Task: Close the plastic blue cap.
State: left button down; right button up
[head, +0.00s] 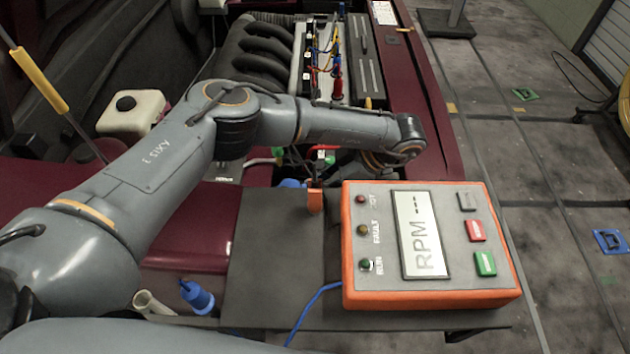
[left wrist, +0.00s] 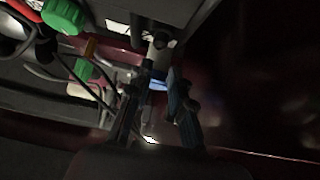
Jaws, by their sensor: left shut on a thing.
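My left arm reaches from the left across the engine bay. Its wrist shows in the head view, while its fingers are hidden there. In the left wrist view my left gripper (left wrist: 157,92) is shut on a small blue piece (left wrist: 158,85), seen between the fingers. This looks like the blue cap, but the picture is dark and most of it is covered. A grey cylindrical part (left wrist: 159,54) is just beyond it; I cannot tell if they touch. Another blue piece (head: 290,183) shows partly behind the dark panel in the head view. My right gripper is not in view.
An orange and grey RPM box (head: 430,288) sits on a dark panel (head: 270,270) in front of the bay. A blue-tipped item (head: 197,297) stands at lower left. The engine (head: 260,55) and white reservoir (head: 132,115) lie behind. Cables and a green cap (left wrist: 64,16) crowd the wrist view's left.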

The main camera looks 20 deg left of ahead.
pick_arm(q)
jog(key=shift+s+d+f, duration=0.15)
jog(key=shift+f, duration=0.3)
jog(key=c, duration=1.2)
grip_release()
jog(key=shift+r, duration=0.25)
jog(key=v, duration=1.1)
jog(key=shift+w+d, duration=0.3)
jog(key=shift+d, duration=0.15)
